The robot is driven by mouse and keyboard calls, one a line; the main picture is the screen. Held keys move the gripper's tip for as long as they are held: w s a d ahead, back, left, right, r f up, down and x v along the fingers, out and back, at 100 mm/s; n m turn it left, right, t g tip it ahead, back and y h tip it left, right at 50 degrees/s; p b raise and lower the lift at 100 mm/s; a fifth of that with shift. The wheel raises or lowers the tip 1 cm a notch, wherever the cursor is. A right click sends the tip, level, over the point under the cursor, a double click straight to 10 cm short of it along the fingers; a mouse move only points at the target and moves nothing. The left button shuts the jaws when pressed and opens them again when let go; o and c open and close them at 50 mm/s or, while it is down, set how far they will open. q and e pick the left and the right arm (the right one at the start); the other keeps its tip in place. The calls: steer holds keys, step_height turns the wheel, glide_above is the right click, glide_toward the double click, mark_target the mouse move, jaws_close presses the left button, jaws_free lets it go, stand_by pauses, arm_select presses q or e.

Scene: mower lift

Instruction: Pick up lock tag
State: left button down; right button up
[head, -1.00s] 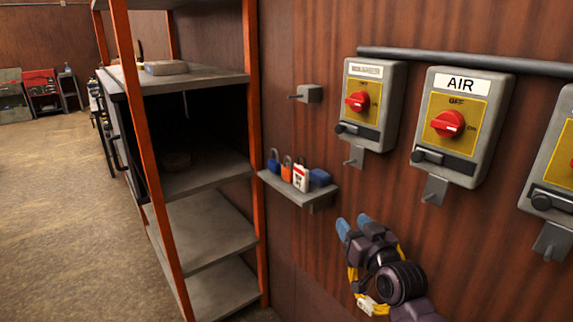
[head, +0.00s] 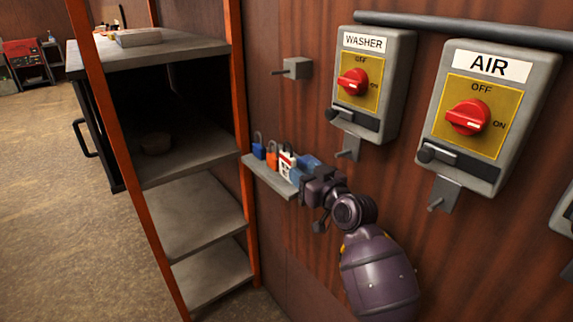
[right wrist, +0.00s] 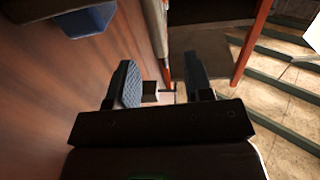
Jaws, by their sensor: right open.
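The lock tag (head: 286,163), white with red, stands on a small grey wall shelf (head: 262,183) beside an orange padlock (head: 272,157) and a blue padlock (head: 258,150). My right gripper (head: 301,171) is at the shelf's right end, its blue fingertips close to the tag and partly covering it. I cannot tell if they touch it. In the right wrist view the right gripper (right wrist: 162,80) is open, with a gap between its two fingers. My left gripper is not in view.
WASHER (head: 371,85) and AIR (head: 483,115) switch boxes are on the wood wall, with a grey bracket (head: 294,69) to their left. An orange-posted shelf rack (head: 197,215) stands left of the small shelf. Open floor (head: 70,220) lies further left.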

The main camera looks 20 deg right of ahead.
mark_target(287, 159)
steer(key=shift+x, duration=1.1)
steer(key=shift+p+x, duration=0.35)
steer(key=shift+x, duration=2.5)
steer(key=shift+c, duration=0.5)
jaws_close()
